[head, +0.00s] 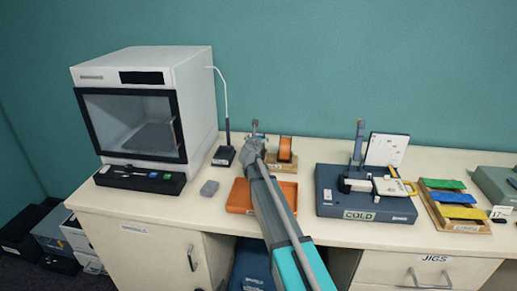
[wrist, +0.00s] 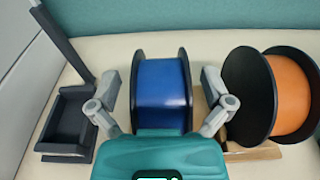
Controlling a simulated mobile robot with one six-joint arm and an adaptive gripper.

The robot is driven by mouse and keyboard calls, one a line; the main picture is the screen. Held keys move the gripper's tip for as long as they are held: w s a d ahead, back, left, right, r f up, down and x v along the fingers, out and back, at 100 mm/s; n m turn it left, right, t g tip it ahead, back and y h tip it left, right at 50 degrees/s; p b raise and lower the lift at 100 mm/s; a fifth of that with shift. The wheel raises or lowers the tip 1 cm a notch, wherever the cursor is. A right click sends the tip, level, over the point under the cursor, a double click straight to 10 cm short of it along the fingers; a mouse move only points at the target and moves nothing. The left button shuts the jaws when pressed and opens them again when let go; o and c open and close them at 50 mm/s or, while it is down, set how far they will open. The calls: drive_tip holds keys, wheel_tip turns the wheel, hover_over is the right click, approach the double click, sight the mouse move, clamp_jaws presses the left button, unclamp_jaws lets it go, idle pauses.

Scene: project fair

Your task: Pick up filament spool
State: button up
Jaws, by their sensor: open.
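In the wrist view a blue filament spool (wrist: 161,84) with black flanges stands upright between the two fingers of my gripper (wrist: 162,104). The fingers are spread, one on each side, and a gap shows beside each flange. An orange filament spool (wrist: 291,95) with black flanges stands just to the right of the right finger. In the head view the orange spool (head: 285,149) shows to the right of my gripper (head: 255,129), which is open at the back of the bench. The blue spool is hidden behind my arm there.
A wooden base (wrist: 207,103) lies under the spools. A dark holder with an upright post (wrist: 68,120) stands close on the left. An orange tray (head: 238,198) lies in front, beside my arm. A grey-blue unit marked COLD (head: 378,205) and a white printer (head: 190,100) flank the area.

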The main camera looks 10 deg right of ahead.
drive_tip(key=shift+x, duration=0.8)
drive_tip(key=c, duration=1.2)
drive_tip(key=shift+r, duration=0.15)
wheel_tip(320, 180, up, 3)
drive_tip(key=p, duration=0.3)
drive_tip(key=s+r+p, duration=0.3)
drive_tip(key=s, duration=0.1)
drive_tip(key=s+d+r+p, duration=0.1)
drive_tip(key=s+r+p, duration=0.2)
drive_tip(key=s, duration=0.2)
drive_tip(key=s+r+p, duration=0.3)
drive_tip(key=s+p, duration=0.1)
drive_tip(key=s, duration=0.1)
drive_tip(key=shift+d+r, duration=0.2)
drive_tip(key=shift+r, duration=0.15)
